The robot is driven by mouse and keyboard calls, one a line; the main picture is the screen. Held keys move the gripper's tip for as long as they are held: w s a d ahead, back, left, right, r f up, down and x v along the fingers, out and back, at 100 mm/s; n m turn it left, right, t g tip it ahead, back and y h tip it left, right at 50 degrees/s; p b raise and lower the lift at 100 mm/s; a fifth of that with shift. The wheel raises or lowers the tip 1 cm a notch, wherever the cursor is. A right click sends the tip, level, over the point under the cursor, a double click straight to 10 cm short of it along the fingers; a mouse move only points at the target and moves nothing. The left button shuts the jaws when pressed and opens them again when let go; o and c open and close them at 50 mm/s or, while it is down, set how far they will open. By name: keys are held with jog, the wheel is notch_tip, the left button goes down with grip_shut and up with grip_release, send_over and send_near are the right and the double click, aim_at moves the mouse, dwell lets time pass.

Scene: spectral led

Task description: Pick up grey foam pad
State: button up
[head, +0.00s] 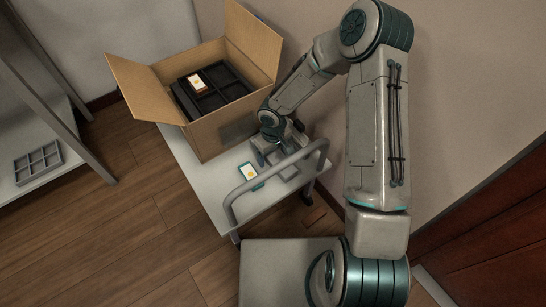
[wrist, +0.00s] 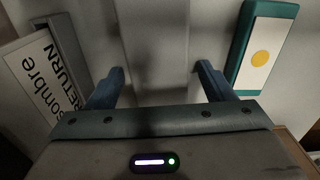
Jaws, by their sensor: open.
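The grey foam pad (wrist: 157,40) appears as a plain pale grey strip between my fingers in the wrist view. In the head view a grey piece that looks like it (head: 289,173) lies on the white cart top, partly hidden by my gripper and the cart's handle. My gripper (wrist: 160,70) is open, with one blue-grey finger on each side of the strip. I cannot tell whether the fingers touch it. In the head view my gripper (head: 272,157) is low over the cart top, pointing down.
A teal block with a white, orange-dotted label (wrist: 258,52) lies right of my fingers; a grey piece with a printed label (wrist: 45,75) lies left. An open cardboard box (head: 214,134) with dark trays stands on the cart (head: 205,184). The grey handle (head: 232,196) rises close by.

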jog(key=c, duration=1)
jog(key=shift+r, duration=0.15)
